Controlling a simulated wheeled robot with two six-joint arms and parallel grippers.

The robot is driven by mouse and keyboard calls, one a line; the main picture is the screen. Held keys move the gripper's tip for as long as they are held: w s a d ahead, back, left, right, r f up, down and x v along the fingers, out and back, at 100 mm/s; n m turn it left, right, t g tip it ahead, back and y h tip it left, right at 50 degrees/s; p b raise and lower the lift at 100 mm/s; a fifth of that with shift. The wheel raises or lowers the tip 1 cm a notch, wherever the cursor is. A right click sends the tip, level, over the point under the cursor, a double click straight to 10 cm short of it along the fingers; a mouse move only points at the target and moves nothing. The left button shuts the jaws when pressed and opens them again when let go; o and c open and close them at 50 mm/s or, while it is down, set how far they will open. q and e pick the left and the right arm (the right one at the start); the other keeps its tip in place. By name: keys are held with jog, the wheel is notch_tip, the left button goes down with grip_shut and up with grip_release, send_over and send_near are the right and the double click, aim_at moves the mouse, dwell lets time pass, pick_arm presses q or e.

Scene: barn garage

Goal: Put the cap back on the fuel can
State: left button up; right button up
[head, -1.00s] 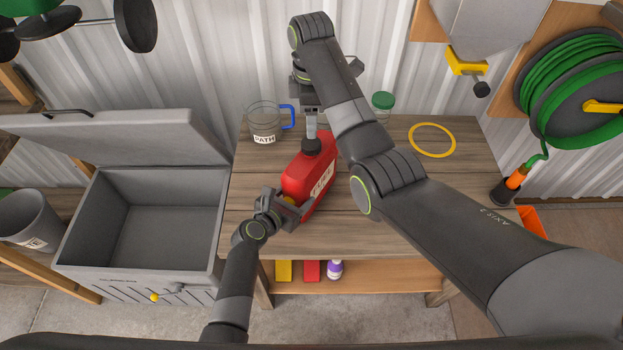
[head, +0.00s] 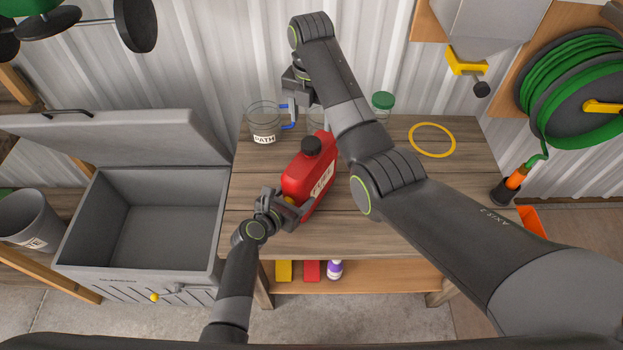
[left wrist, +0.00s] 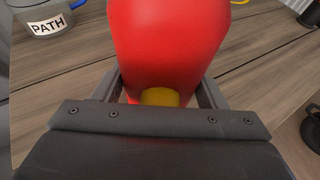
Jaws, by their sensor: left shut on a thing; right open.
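The red fuel can (head: 309,178) stands on the wooden workbench (head: 395,215). Its black cap (head: 311,145) sits upright on the top opening; whether it is fully tightened cannot be told. My left gripper (head: 288,204) is shut on the lower near end of the can, by a yellow part (left wrist: 160,97). The left wrist view shows the red body (left wrist: 165,45) between the fingers. My right gripper (head: 296,100) is open and empty, above and behind the cap and clear of it. Its fingertips are hard to make out near the mug handle.
A PATH mug (head: 264,124) with a blue handle stands left of the can. A green-lidded jar (head: 383,102) and yellow ring (head: 432,140) are to the right. A grey chest (head: 70,240) stands open at left. The bench's front right is clear beneath my right arm.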

aim_at(311, 143)
jog(key=shift+f, duration=4.05)
